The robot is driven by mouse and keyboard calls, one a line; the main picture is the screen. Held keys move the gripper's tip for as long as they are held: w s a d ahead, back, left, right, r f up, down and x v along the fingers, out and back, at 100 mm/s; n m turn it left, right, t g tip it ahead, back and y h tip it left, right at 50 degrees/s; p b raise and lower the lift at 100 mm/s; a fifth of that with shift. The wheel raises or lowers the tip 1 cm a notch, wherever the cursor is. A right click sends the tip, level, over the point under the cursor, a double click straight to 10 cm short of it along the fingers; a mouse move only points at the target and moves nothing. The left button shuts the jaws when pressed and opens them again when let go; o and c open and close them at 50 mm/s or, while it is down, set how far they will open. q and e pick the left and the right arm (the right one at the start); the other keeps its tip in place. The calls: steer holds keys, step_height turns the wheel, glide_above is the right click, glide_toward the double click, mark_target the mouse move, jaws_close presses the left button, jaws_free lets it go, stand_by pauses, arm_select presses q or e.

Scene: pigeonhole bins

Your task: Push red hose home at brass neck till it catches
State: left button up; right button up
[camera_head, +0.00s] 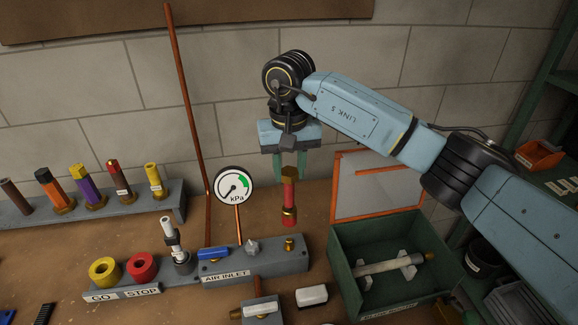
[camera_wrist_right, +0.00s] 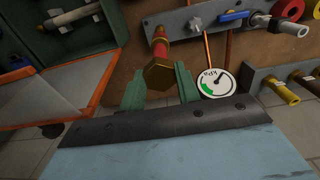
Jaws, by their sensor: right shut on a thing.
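The red hose (camera_head: 289,196) hangs upright below my right gripper (camera_head: 289,174), with a brass hex piece at its top and a brass collar near its lower end. The gripper's green fingers are shut on its upper end. In the wrist view, the hex piece of the red hose (camera_wrist_right: 159,74) sits between the fingertips of the right gripper (camera_wrist_right: 160,88). The brass neck (camera_head: 290,244) stands on the grey air inlet block (camera_head: 255,267). The hose's lower end is above the neck, with a visible gap between them. My left gripper is not in view.
A pressure gauge (camera_head: 233,187) stands left of the hose. A blue valve handle (camera_head: 213,253) and a grey knob (camera_head: 252,247) are on the block. An open green box (camera_head: 345,285) is to the right. A rack (camera_head: 120,208) of coloured hoses is at the left.

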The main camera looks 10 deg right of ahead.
mark_target(289, 204)
steer(key=shift+f+b, duration=0.45)
steer(key=shift+f, duration=0.05)
step_height(289, 204, down, 4)
steer(key=b, duration=0.3)
steer(key=shift+r, duration=0.15)
steer(key=shift+f+b, duration=0.3)
steer(key=shift+f, duration=0.15)
steer(key=shift+b, duration=0.45)
steer(key=shift+f+b, duration=1.7)
steer(key=shift+f, duration=0.45)
steer(key=o, duration=1.2)
steer(key=shift+c, duration=0.2)
steer(key=shift+r+p, duration=1.3)
steer(key=shift+r, duration=1.25)
